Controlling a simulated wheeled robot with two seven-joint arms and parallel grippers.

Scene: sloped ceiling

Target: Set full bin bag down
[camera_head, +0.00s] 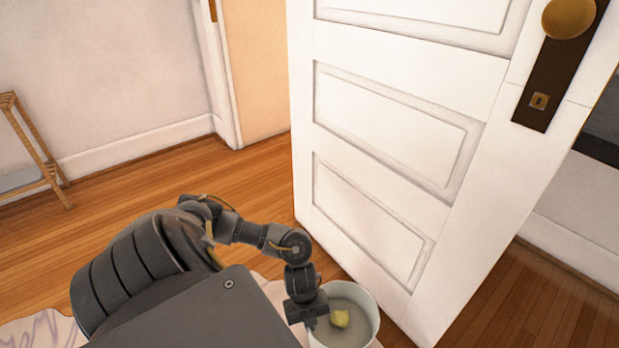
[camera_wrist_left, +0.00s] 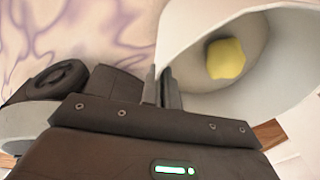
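A white, round, open-topped bin (camera_head: 367,301) stands low at the bottom centre of the head view, beside the door. A yellow lump (camera_head: 340,318) lies inside it. No separate bag can be made out. My left gripper (camera_head: 314,322) is at the bin's left rim. In the left wrist view the bin (camera_wrist_left: 290,85) fills the upper right, with the yellow lump (camera_wrist_left: 226,59) inside. My left gripper's fingers (camera_wrist_left: 163,88) are close together with the bin's wall between them. Whether the bin's base touches the floor is hidden. My right gripper is not in view.
A white panelled door (camera_head: 390,130) with a brass knob (camera_head: 569,17) stands close behind and right of the bin. A pale rug with purple swirls (camera_head: 40,332) lies at the lower left. A wooden stand (camera_head: 38,150) is at the far left. Wood floor (camera_head: 150,180) between them is clear.

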